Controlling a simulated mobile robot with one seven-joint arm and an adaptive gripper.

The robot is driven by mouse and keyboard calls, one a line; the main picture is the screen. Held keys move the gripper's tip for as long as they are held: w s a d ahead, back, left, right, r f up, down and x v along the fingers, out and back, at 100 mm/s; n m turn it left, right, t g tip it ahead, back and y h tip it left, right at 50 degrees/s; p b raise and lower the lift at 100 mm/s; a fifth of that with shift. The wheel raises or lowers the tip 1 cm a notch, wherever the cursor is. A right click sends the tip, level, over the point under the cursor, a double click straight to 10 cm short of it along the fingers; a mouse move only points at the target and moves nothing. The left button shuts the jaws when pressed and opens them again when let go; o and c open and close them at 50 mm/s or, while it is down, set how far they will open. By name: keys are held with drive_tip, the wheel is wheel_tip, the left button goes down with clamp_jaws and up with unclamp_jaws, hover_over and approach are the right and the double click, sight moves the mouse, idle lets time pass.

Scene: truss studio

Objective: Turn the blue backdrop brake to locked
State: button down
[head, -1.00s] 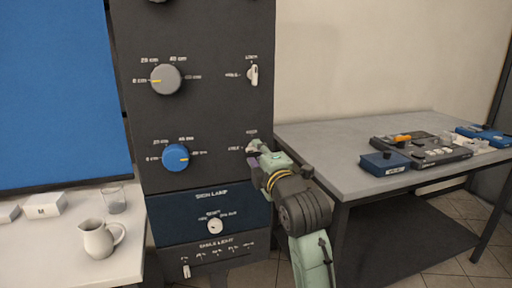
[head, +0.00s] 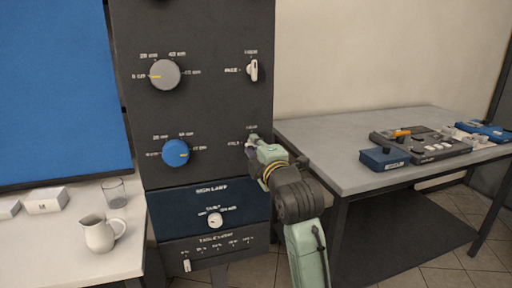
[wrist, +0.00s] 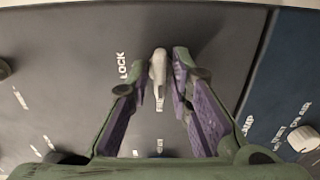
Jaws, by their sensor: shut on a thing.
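The brake lever (wrist: 158,68) is a small pale handle on the dark panel, right of the blue knob (head: 175,153). In the wrist view it stands between my gripper's purple-padded fingers, with the word LOCK printed to its left. My gripper (head: 252,143) is shut on the lever at the panel's lower right; it also shows in the wrist view (wrist: 163,85). In the head view my gripper hides most of the lever. I cannot tell exactly which mark the lever points to.
Above are a grey knob (head: 165,75) and another white lever (head: 253,70). A navy sign lamp panel with a white knob (head: 215,220) lies below. A white jug (head: 99,235) and a glass (head: 115,194) stand at left. A grey table (head: 345,150) with equipment stands at right.

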drive_tip(key=shift+m, duration=0.3)
drive_tip(key=shift+m+p, duration=2.35)
drive_tip(key=shift+m, duration=6.35)
drive_tip(key=shift+f, duration=0.1)
drive_tip(key=c, duration=1.7)
unclamp_jaws()
